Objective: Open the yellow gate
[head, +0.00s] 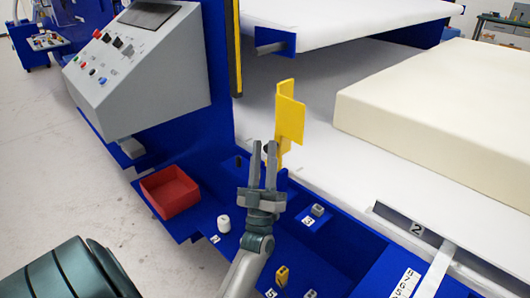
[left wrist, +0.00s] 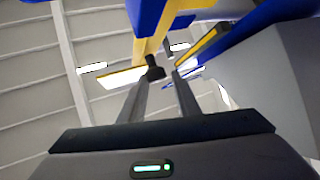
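The yellow gate (head: 290,118) is an upright bent plate on a post at the near-left corner of the white bed. In the left wrist view, the yellow gate (left wrist: 150,45) is seen from below, with a black knob (left wrist: 154,71) on it. My left gripper (head: 264,146) points up just in front of the gate's post. Its fingers are apart, with a gap between them. In the left wrist view, the knob is near the tips of the left gripper (left wrist: 162,76), closer to the left finger; contact cannot be told. My right gripper is not in view.
A grey control panel (head: 135,75) stands at the left. A red bin (head: 170,193), a white knob (head: 224,223) and a small yellow part (head: 282,275) are on the blue ledge around my arm. A cream foam block (head: 440,110) lies on the white bed (head: 330,150).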

